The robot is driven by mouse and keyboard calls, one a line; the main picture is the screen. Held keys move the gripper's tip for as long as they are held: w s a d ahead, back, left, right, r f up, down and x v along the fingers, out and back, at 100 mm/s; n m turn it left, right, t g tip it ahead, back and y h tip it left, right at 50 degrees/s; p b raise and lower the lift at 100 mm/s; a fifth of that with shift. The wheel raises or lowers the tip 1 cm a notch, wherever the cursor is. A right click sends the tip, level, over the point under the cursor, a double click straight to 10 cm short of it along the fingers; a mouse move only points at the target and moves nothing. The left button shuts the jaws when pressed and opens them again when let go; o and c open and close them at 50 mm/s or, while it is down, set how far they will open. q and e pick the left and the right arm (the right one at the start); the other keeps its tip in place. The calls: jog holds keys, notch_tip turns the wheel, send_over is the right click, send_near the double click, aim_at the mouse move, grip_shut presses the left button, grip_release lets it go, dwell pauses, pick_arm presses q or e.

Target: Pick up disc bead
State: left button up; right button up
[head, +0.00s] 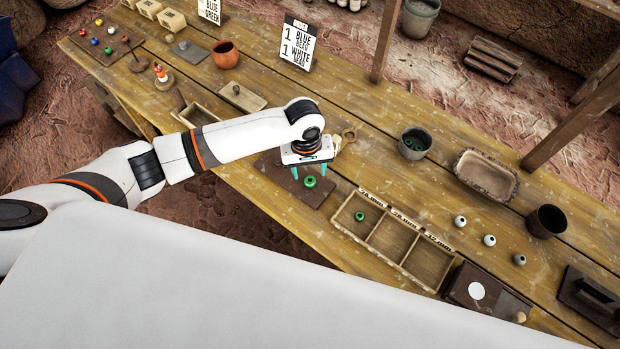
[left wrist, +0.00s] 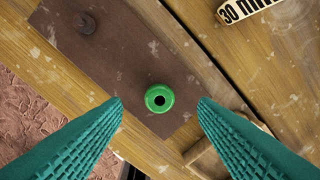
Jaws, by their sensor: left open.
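A green disc bead (head: 310,182) with a dark centre hole lies on a brown board (head: 318,197) on the wooden table. In the left wrist view the bead (left wrist: 160,97) lies flat between and just beyond my fingertips, with a gap on each side. My left gripper (head: 309,175) points down over the board, open and empty, its teal fingers on either side of the bead. The fingers also show large in the left wrist view (left wrist: 160,103). My right gripper is not in view.
A three-compartment wooden tray (head: 393,239) stands right of the board, with a green bead (head: 359,216) in its left compartment. A dark cup (head: 414,143) holds green beads. A small knob (left wrist: 84,24) stands on the board.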

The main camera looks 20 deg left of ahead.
aim_at(310, 180)
pick_arm(q)
jog(key=shift+f, duration=1.9)
jog(key=c, duration=1)
notch_tip(310, 180, up, 10)
jog(key=shift+r+b, duration=0.1)
jog(key=shift+b, duration=0.3)
jog(key=shift+c, duration=0.2)
jog(key=shift+r+p, duration=0.4)
jog(key=shift+p, duration=0.7)
